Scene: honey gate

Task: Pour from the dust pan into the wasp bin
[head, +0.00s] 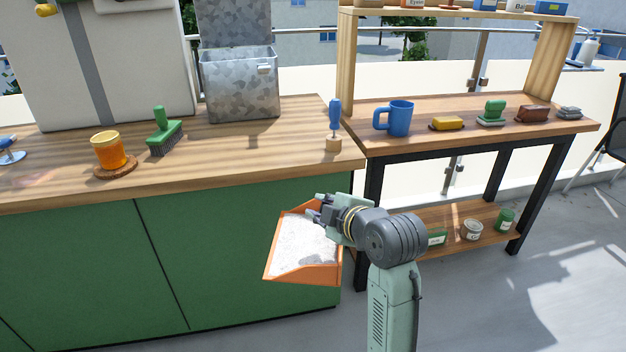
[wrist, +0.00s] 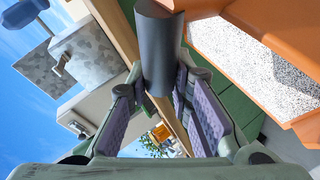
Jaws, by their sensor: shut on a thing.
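The orange dust pan (head: 330,274) holds a bed of pale speckled grit and hangs in front of the green cabinet, below the counter top. My gripper (head: 322,213) is shut on its dark grey handle, which stands between the finger pads in the wrist view (wrist: 160,60). The pan's orange wall (wrist: 220,12) and grit fill the right of that view. A galvanized metal bin (head: 240,88), the only bin I see, stands at the back of the counter, with a raised metal panel behind it. It also shows tilted in the wrist view (wrist: 88,55). Its inside is hidden.
The wooden counter (head: 225,160) carries an orange jar (head: 109,150), a green brush (head: 164,133) and a blue-handled tool (head: 335,118) near its right end. A white box (head: 150,70) stands left of the bin. A side table with a blue mug (head: 397,118) is at right.

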